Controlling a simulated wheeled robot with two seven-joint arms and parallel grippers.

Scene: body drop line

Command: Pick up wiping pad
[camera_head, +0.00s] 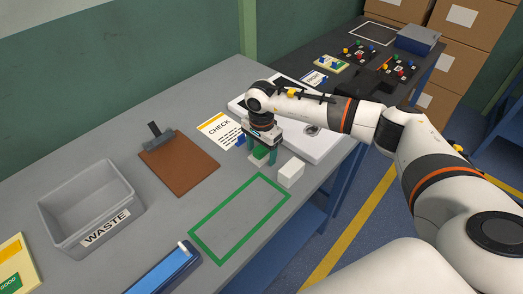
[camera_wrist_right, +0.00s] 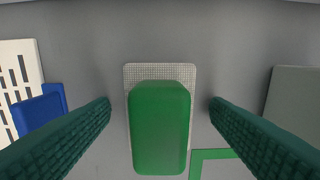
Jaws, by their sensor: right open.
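The wiping pad (camera_head: 260,154) is a green block on a pale mesh-like base, lying on the grey table near the green outlined rectangle. In the right wrist view the pad (camera_wrist_right: 160,130) sits upright in the picture, between my two fingers. My right gripper (camera_head: 259,150) points down over it, open, with one finger on each side. In the wrist view a gap shows between each fingertip of the right gripper (camera_wrist_right: 160,106) and the pad. The fingers partly hide the pad in the head view. My left gripper is out of view.
A white block (camera_head: 291,172) stands close beside the right gripper. A blue piece (camera_head: 241,140) is near the other finger. A white panel (camera_head: 311,142) lies behind. A clipboard (camera_head: 190,172), WASTE bin (camera_head: 128,206) and blue tray (camera_head: 172,272) are leftward. The green-outlined area (camera_head: 237,222) is clear.

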